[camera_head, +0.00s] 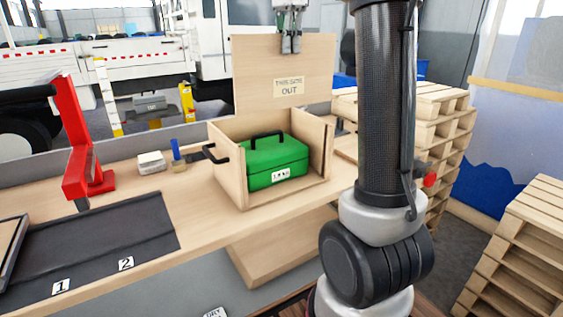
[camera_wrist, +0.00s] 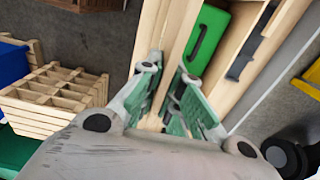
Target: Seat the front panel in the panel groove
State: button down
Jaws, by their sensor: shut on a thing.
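The front panel (camera_head: 262,70) is a flat light-wood board with a label reading "THIS SIDE OUT". My gripper (camera_head: 290,48) is shut on its upper edge and holds it upright above the crate. In the wrist view the panel (camera_wrist: 180,38) runs up from between my fingers (camera_wrist: 163,108). The wooden crate (camera_head: 229,178) stands on the bench, open at the top and at the side facing the head camera. A green toolbox (camera_head: 273,161) with a black handle sits inside; it also shows in the wrist view (camera_wrist: 206,42). I cannot make out the panel groove.
A red clamp-like tool (camera_head: 77,150), a white block (camera_head: 151,162) and a blue-handled tool (camera_head: 177,153) stand left of the crate. A dark mat (camera_head: 100,235) numbered 1 and 2 lies at the bench's left. Pallets (camera_head: 525,250) stand at the right. My arm hides part of the bench.

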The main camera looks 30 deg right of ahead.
notch_tip(320, 180, down, 27)
jog(key=shift+f, duration=0.15)
dwell(0.3)
jog(key=c, duration=1.6)
grip_release()
